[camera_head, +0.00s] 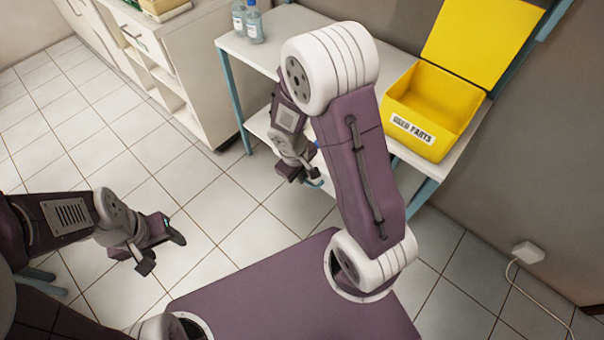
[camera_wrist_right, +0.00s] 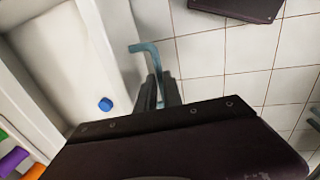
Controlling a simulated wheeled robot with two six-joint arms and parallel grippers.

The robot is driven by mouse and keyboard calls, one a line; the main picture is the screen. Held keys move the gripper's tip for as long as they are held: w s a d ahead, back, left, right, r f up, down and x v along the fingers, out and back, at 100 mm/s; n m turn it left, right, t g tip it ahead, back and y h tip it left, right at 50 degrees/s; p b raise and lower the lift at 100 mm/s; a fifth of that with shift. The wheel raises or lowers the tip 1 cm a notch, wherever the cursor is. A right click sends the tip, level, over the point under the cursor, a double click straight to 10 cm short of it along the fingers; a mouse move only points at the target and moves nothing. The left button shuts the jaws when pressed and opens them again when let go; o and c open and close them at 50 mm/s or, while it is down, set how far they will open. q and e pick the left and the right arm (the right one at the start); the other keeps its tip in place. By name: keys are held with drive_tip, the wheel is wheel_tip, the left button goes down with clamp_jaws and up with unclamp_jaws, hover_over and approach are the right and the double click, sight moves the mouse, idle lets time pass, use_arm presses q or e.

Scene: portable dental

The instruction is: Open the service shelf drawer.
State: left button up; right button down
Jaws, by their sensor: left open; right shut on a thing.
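The service shelf (camera_head: 262,52) is a white unit with teal legs, largely hidden behind my right arm. My right gripper (camera_head: 299,174) is low at its front edge. In the right wrist view, my right gripper (camera_wrist_right: 161,92) is shut on a teal bar handle (camera_wrist_right: 146,47) in front of a white panel (camera_wrist_right: 108,45). Left of this panel is a white recessed surface, seemingly the drawer (camera_wrist_right: 62,62), holding a small blue round piece (camera_wrist_right: 105,104). How far the drawer stands out is unclear. My left gripper (camera_head: 160,252) is open and empty above the floor.
A yellow bin (camera_head: 438,105) labelled "USED PARTS" and bottles (camera_head: 254,24) stand on the shelf top. A white cabinet (camera_head: 190,60) is at the back left. Green, purple and orange pieces (camera_wrist_right: 14,160) show at the wrist view's lower left. Tiled floor lies clear at left.

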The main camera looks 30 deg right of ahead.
drive_tip(key=c, duration=1.5)
unclamp_jaws()
wheel_tip(320, 180, up, 9)
drive_tip(key=a+p, duration=0.1)
drive_tip(key=p, duration=0.2)
drive_tip(key=shift+s+a+p, duration=0.3)
drive_tip(key=shift+s, duration=0.05)
